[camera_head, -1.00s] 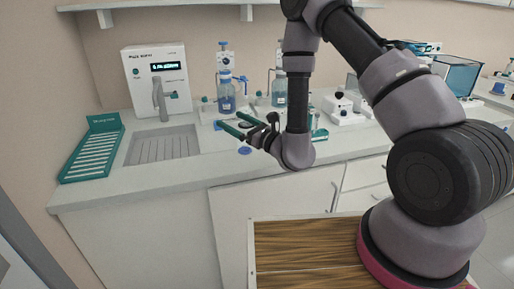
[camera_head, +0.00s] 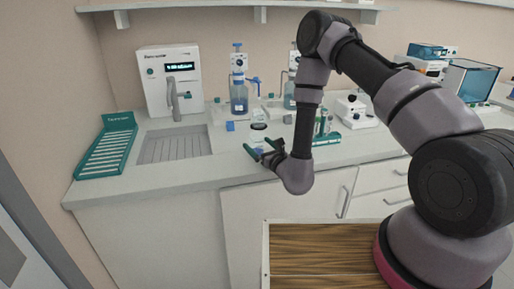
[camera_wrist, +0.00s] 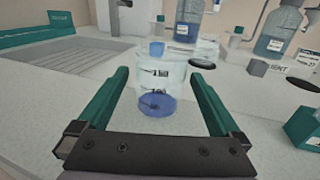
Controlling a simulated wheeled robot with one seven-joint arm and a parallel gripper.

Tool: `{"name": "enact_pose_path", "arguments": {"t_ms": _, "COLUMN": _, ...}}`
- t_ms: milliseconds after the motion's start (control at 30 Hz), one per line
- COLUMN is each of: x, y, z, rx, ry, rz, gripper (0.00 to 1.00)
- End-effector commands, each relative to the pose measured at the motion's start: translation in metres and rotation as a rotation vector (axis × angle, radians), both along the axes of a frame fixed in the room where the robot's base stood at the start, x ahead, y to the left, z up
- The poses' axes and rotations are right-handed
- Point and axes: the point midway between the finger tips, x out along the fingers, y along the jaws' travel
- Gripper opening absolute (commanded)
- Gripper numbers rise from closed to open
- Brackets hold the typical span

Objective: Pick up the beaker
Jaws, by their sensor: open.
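The beaker (camera_wrist: 163,75) is clear glass with dark markings. In the wrist view it stands upright on the counter, between and beyond the two green fingers of my gripper (camera_wrist: 158,88). A blue round patch (camera_wrist: 157,105) shows at its near lower side. My gripper is open and no finger visibly touches the beaker. In the head view my gripper (camera_head: 257,152) is low over the counter's front part, and the beaker is small and hard to make out there.
Blue-liquid bottles (camera_head: 239,97) stand behind. A white dispenser (camera_head: 168,80), a sink tray (camera_head: 175,147) and a green rack (camera_head: 107,147) are at left. A green tube rack (camera_head: 325,137) is just right of my wrist.

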Motion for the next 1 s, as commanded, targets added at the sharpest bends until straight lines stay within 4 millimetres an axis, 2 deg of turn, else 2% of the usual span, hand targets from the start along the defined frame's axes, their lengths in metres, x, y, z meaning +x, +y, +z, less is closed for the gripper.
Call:
{"name": "enact_pose_path", "arguments": {"t_ms": 100, "x": 0.018, "y": 0.009, "z": 0.001, "rx": 0.001, "ry": -0.003, "rz": -0.003, "gripper": 1.00}}
{"name": "enact_pose_path", "arguments": {"t_ms": 300, "x": 0.037, "y": 0.022, "z": 0.001, "rx": 0.001, "ry": -0.002, "rz": -0.002, "gripper": 1.00}}
{"name": "enact_pose_path", "arguments": {"t_ms": 567, "x": 0.039, "y": 0.023, "z": 0.000, "rx": -0.001, "ry": 0.001, "rz": 0.000, "gripper": 1.00}}
{"name": "enact_pose_path", "arguments": {"t_ms": 667, "x": 0.039, "y": 0.023, "z": 0.000, "rx": 0.000, "ry": 0.000, "rz": 0.000, "gripper": 0.66}}
{"name": "enact_pose_path", "arguments": {"t_ms": 700, "x": 0.039, "y": 0.023, "z": 0.000, "rx": 0.000, "ry": 0.000, "rz": 0.000, "gripper": 0.50}}
{"name": "enact_pose_path", "arguments": {"t_ms": 800, "x": 0.039, "y": 0.023, "z": 0.000, "rx": 0.000, "ry": 0.000, "rz": 0.000, "gripper": 0.19}}
{"name": "enact_pose_path", "arguments": {"t_ms": 1000, "x": 0.039, "y": 0.023, "z": 0.001, "rx": 0.000, "ry": 0.000, "rz": 0.000, "gripper": 0.19}}
